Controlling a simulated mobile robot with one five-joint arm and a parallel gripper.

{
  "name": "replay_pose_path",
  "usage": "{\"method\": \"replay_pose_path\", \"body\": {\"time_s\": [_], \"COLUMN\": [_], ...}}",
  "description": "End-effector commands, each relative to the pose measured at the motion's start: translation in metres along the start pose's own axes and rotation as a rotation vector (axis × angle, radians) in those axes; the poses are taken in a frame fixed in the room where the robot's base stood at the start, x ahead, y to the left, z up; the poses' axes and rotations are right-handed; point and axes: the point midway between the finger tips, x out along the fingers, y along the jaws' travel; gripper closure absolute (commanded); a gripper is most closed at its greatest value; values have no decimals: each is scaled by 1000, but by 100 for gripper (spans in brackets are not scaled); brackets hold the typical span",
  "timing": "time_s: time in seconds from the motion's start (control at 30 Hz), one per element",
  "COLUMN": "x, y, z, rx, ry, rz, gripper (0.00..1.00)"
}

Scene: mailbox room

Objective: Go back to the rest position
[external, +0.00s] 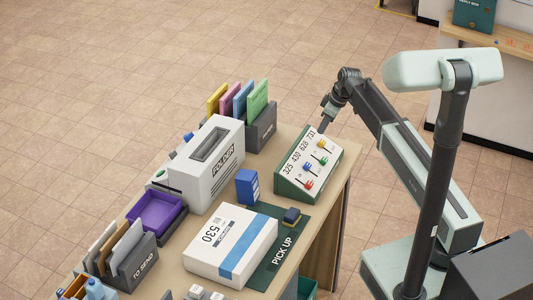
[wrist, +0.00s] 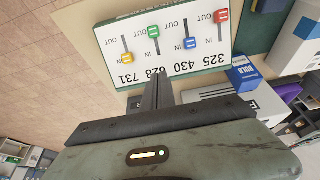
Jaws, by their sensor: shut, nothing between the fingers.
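My gripper (external: 327,127) is shut and empty. In the external view it is in the air at the far end of my raised arm, over the far edge of a green and white slider panel (external: 299,166). The panel stands on the desk and carries red, blue, green and yellow sliders marked IN and OUT, with the numbers 325, 430, 628 and 731. In the wrist view the shut fingers (wrist: 157,88) point at the number side of the panel (wrist: 175,62). I cannot tell whether they touch it.
A white folder machine (external: 207,165), a blue box (external: 247,187), a white parcel (external: 231,245) on a green PICK UP mat (external: 283,255), a purple tray (external: 157,212) and file holders (external: 261,131) crowd the desk. Open floor (external: 130,80) lies beyond the desk.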

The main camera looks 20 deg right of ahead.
Motion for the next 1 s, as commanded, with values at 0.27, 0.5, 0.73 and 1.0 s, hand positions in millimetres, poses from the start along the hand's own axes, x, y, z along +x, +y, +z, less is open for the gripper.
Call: {"method": "replay_pose_path", "body": {"time_s": [0.27, 0.5, 0.73, 1.0], "x": [1, 12, 36, 14], "y": [0, -3, -77, -160], "z": [0, 1, 70, 191], "rx": [0, -6, 35, 518], "ry": [0, 0, -80, -294], "rz": [0, -2, 3, 88], "gripper": [100, 100, 100, 100]}}
